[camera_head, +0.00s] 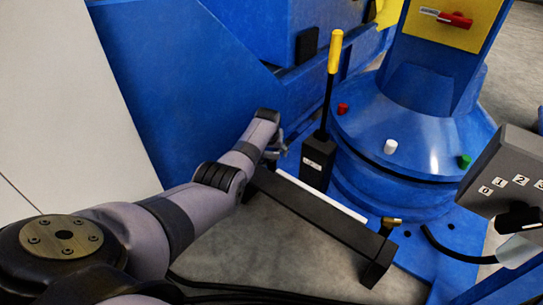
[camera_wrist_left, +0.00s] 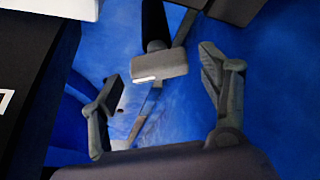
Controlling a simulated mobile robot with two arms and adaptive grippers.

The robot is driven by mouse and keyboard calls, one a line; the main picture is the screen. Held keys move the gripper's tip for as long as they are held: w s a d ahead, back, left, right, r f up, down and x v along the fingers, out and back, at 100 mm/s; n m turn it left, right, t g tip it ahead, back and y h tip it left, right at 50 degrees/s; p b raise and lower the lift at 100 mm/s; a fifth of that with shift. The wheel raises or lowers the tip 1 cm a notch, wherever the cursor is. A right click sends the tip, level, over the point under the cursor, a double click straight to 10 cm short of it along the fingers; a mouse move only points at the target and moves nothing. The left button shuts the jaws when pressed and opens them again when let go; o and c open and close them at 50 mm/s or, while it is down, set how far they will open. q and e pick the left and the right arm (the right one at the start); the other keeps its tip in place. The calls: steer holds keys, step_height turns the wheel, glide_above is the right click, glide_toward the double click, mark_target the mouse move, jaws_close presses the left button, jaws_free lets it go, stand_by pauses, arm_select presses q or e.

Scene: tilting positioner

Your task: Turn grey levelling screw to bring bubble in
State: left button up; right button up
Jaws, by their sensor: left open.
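My left gripper (camera_head: 281,147) reaches down beside the blue machine base, at the far end of a black beam (camera_head: 325,222). In the left wrist view its two fingers (camera_wrist_left: 161,80) are spread apart. A small grey block-like head (camera_wrist_left: 160,65) on a dark shaft shows between the fingers, with gaps on both sides; it appears to be the grey levelling screw. I cannot tell how near the fingertips are to it in depth. The screw is not clearly visible in the head view, where my gripper and wrist cover that area. I cannot make out a bubble in either view.
A black box with a yellow-topped lever (camera_head: 334,52) stands right beside my gripper. The round blue base (camera_head: 430,135) carries red, white and green knobs. A grey control box (camera_head: 510,170) is at the right. Dark cables lie on the floor, which is open at lower centre.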

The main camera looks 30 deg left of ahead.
stand_by(0.3)
arm_select(q)
steer(key=shift+f, duration=0.1)
steer(key=c, duration=1.2)
steer(key=shift+o, duration=0.2)
